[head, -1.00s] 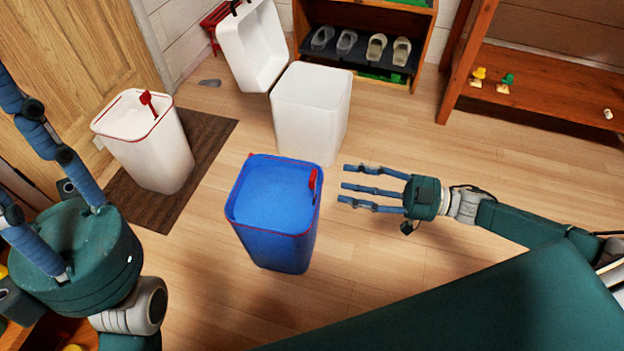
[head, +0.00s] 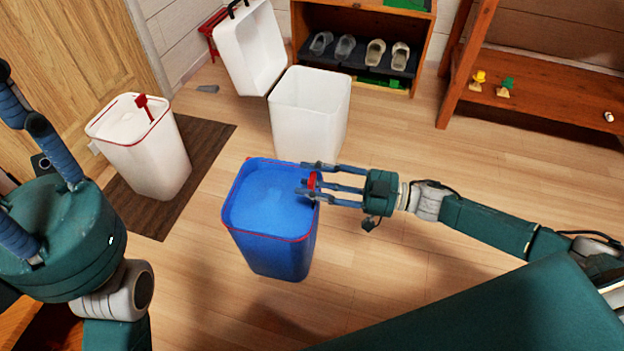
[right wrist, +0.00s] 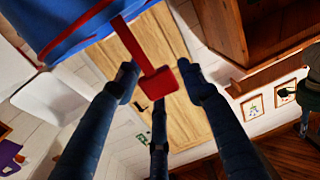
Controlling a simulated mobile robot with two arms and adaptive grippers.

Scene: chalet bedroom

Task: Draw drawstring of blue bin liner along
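The blue bin liner (head: 268,205), a blue bin-shaped form with a red drawstring (head: 275,238) round its rim, stands upright on the floor. The drawstring's red pull tab (head: 312,181) is at the rim's right side. My right gripper (head: 307,182) reaches in from the right, its fingers spread around the tab. In the right wrist view the tab (right wrist: 158,84) hangs between the open fingers, with no clear grip on it. My left gripper (head: 38,140) is at the left, raised, fingers apart and empty.
A white bin (head: 150,165) with a red drawstring and tab stands on a brown mat (head: 205,150). An empty white bin (head: 308,115) stands behind the blue one, its lid (head: 250,55) beside it. A shoe shelf (head: 365,60) is behind. Floor to the right is clear.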

